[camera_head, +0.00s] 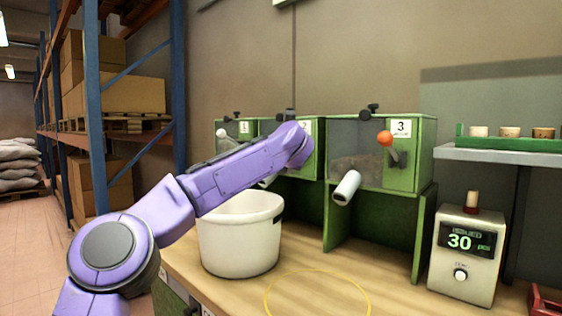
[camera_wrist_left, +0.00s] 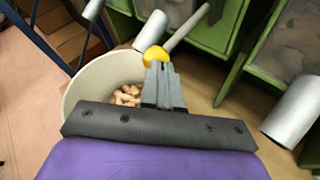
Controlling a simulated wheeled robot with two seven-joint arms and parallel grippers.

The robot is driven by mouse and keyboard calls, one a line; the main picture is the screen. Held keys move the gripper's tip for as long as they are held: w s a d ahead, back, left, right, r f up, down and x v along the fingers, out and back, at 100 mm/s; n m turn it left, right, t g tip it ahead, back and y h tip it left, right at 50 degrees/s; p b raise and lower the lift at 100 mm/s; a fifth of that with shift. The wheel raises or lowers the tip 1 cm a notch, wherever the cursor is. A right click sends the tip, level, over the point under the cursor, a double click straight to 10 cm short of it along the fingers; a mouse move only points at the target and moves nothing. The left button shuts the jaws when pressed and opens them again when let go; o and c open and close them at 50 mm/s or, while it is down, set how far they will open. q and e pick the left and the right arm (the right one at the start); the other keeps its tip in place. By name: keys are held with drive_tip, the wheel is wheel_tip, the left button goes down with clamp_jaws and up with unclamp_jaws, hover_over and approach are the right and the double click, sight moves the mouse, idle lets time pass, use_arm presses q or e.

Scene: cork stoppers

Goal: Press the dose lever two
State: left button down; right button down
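Dispenser two, a green box with a "2" label (camera_head: 306,127), stands in the middle of the row in the head view, mostly hidden by my purple left arm. In the left wrist view, lever two's yellow knob (camera_wrist_left: 154,55) is right at the tips of my left gripper (camera_wrist_left: 158,68). A pale rod (camera_wrist_left: 188,28) runs up and right from the knob. The gripper's fingers are together; the knob is past their tips, not visibly between them, and I cannot tell whether they touch. In the head view this gripper is hidden behind my arm. My right gripper is out of view.
A white bucket (camera_head: 240,235) stands below dispenser two, with corks (camera_wrist_left: 127,95) inside. Dispenser three (camera_head: 422,160) has an orange knob (camera_head: 385,138) and a white spout (camera_head: 346,187). A counter reading 30 (camera_head: 466,252) stands right. A yellow ring (camera_head: 318,270) marks clear bench.

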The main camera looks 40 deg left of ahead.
idle(0.3)
use_arm(q)
drive_tip(key=w+r+b+v, duration=0.1)
drive_tip(key=r+v, duration=0.1)
drive_tip(key=v, duration=1.1)
drive_tip(key=shift+s+d, duration=0.2)
drive_tip(key=shift+d, duration=0.25)
